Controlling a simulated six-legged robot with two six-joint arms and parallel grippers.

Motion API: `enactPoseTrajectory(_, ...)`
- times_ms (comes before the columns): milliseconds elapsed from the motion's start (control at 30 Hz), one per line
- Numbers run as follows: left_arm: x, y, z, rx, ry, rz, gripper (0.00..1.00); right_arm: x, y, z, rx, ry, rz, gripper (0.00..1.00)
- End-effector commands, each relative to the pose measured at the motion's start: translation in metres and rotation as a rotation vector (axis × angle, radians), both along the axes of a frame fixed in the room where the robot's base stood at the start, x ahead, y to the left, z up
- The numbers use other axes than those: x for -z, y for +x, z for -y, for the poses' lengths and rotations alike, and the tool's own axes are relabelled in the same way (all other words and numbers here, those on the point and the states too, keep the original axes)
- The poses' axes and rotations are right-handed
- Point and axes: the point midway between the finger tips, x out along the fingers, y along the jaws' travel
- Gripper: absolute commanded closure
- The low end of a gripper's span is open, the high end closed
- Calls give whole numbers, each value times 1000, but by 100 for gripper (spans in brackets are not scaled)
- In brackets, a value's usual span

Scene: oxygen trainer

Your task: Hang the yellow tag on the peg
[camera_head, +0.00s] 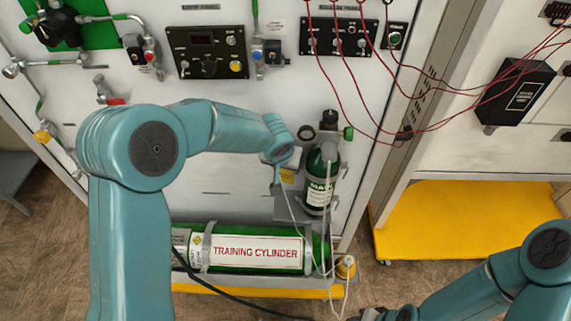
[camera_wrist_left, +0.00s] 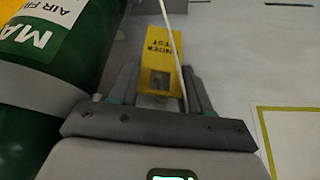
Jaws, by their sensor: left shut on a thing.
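The yellow tag (camera_wrist_left: 160,60), with black print, is between the fingers of my left gripper (camera_wrist_left: 155,88) in the left wrist view. The gripper is shut on it. In the head view a bit of the yellow tag (camera_head: 287,175) shows below my left gripper (camera_head: 284,162), which is close to the white panel and just left of the green bottle. A thin pale cord (camera_wrist_left: 174,45) crosses in front of the tag. I cannot make out the peg for certain in either view. My right gripper (camera_head: 368,314) is only partly in view at the bottom edge; its jaws cannot be judged.
The small green bottle (camera_head: 320,180) stands right beside the left gripper. The training cylinder (camera_head: 255,252) lies below. A yellow-outlined rectangle (camera_wrist_left: 262,140) marks the white panel (camera_wrist_left: 240,65) at right in the wrist view. Red wires (camera_head: 400,85) hang across the panels above right.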

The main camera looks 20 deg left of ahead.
Motion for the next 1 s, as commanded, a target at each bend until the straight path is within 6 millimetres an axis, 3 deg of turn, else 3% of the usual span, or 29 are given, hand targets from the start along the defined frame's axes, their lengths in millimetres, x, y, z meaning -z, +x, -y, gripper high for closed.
enactPoseTrajectory(67,0,0,0,0,0,0,80,0,0,0,0,0,0,57)
enactPoseTrajectory(100,0,0,0,0,0,0,39,0,0,0,0,0,0,57)
enactPoseTrajectory(167,0,0,0,0,0,0,22,0,0,0,0,0,0,57)
enactPoseTrajectory(467,-7,-2,0,0,0,3,22,1,0,0,0,0,0,57)
enactPoseTrajectory(567,-22,-8,1,0,-1,6,22,3,0,0,0,0,0,57)
enactPoseTrajectory(1000,-123,-54,2,-1,-3,6,22,10,0,0,0,0,0,57)
